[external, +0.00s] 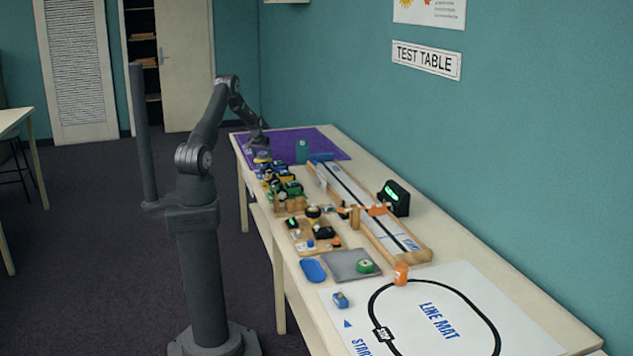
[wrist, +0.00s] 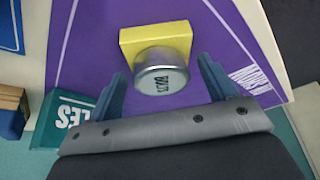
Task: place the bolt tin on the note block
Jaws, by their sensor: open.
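The bolt tin (wrist: 162,80) is a round silver tin with dark lettering on its lid. In the wrist view it overlaps the near edge of the yellow note block (wrist: 155,36) and appears to stand on it, though the contact is hidden. My gripper (wrist: 160,70) is open, with one finger on each side of the tin and visible gaps between. In the external view my gripper (external: 259,143) is low over the far end of the table, where the tin and block are too small to tell apart clearly.
The purple mat (external: 325,143) lies under this end. A green box (wrist: 65,117) is left of my gripper in the wrist view. In the external view, a green container (external: 302,152), several small objects and a long wooden track (external: 370,212) are nearby.

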